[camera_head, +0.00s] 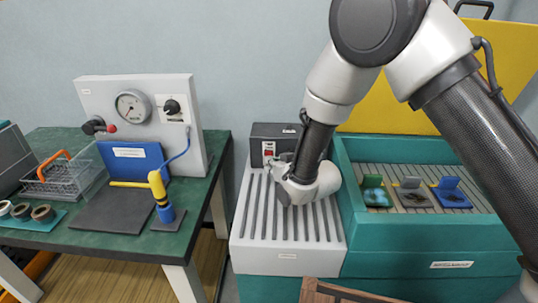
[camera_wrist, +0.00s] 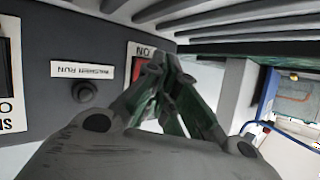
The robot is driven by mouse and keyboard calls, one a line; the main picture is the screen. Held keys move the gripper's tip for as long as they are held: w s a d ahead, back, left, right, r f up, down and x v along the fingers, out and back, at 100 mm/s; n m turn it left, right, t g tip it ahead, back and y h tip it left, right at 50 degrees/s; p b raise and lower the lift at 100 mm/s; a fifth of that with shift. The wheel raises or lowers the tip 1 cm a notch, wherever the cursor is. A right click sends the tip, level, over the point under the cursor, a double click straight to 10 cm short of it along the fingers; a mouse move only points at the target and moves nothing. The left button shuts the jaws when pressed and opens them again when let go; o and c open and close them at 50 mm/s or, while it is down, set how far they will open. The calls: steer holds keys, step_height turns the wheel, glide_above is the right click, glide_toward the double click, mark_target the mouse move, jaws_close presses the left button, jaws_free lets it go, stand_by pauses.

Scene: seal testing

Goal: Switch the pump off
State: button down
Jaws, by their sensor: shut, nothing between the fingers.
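A dark grey control box (camera_head: 276,132) stands on the ribbed white top of the bench in the middle. Its front carries a red rocker switch (camera_head: 268,149) on a white plate. In the wrist view a red switch (camera_wrist: 144,75) shows partly behind my fingertips. My gripper (camera_wrist: 160,62) is shut and empty, its tips in front of or at this switch; I cannot tell whether they touch. In the head view my gripper (camera_head: 279,163) is just beside the box front. The switch's position is hidden. No label reading "pump" is legible.
The wrist view shows a black button (camera_wrist: 84,92) by a "WASHER RUN" label and another switch (camera_wrist: 5,75) at the left edge. A teal basin (camera_head: 350,215) with several coloured holders is at right. A gauge panel (camera_head: 90,92) stands on the green table at left.

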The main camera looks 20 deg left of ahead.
steer(key=shift+s, duration=0.3)
steer(key=shift+s+d+f, duration=0.1)
steer(key=shift+s+d, duration=0.1)
steer(key=shift+s, duration=0.55)
steer(key=shift+s+d+f, duration=0.1)
steer(key=shift+s+d, duration=0.15)
steer(key=shift+s, duration=0.55)
steer(key=shift+s+d+f, duration=0.1)
steer(key=shift+s+d, duration=0.1)
steer(key=shift+s, duration=0.55)
